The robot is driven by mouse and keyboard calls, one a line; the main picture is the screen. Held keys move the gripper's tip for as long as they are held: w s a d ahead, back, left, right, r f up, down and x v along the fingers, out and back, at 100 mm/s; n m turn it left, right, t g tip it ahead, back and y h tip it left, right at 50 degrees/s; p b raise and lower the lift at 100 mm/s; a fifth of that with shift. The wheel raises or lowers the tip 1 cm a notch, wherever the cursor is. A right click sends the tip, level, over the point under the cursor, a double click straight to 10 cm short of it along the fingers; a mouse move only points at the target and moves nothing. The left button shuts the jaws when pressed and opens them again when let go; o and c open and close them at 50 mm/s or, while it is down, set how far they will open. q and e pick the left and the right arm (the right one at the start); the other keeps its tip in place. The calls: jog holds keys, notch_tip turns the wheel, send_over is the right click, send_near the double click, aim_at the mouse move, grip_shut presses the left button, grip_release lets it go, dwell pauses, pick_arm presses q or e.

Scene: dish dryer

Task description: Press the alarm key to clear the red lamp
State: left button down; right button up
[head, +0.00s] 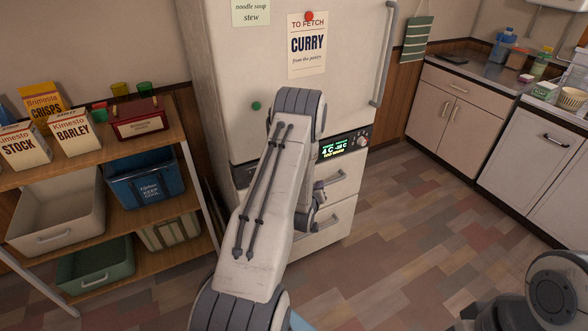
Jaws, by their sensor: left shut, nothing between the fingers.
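The fridge (240,60) stands in the middle with a dark control panel (343,145) across its front. The panel shows green and yellow lit text, and small round controls (361,141) sit at its right end. My left arm covers the panel's left part. I cannot make out a red lamp or tell which control is the alarm key. My left gripper (321,190) is mostly hidden behind my own arm, below the panel and in front of the lower drawers. It is shut and empty. Only part of my right arm shows at bottom right; its gripper is not visible.
A shelf rack (150,147) with boxes, bins and a red case (139,118) stands at left. Fridge drawers (335,183) lie under the panel. A counter with cabinets (455,105) is at right. The floor (410,225) between is clear.

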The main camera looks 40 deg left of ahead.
pick_arm(q)
jog(key=a, duration=0.1)
jog(key=s+a+f+n+y, duration=0.1)
jog(key=shift+s+a+f+t, duration=0.1)
jog(key=shift+s+a+t, duration=0.15)
jog(key=shift+a+t, duration=0.1)
jog(key=w+a+b, duration=0.2)
jog(key=w+a, duration=0.1)
jog(key=a, duration=0.5)
jog(key=shift+w, duration=0.2)
jog(key=shift+a, duration=0.1)
dwell(1.8)
jog(key=shift+w+a, duration=0.15)
jog(key=shift+a, duration=0.15)
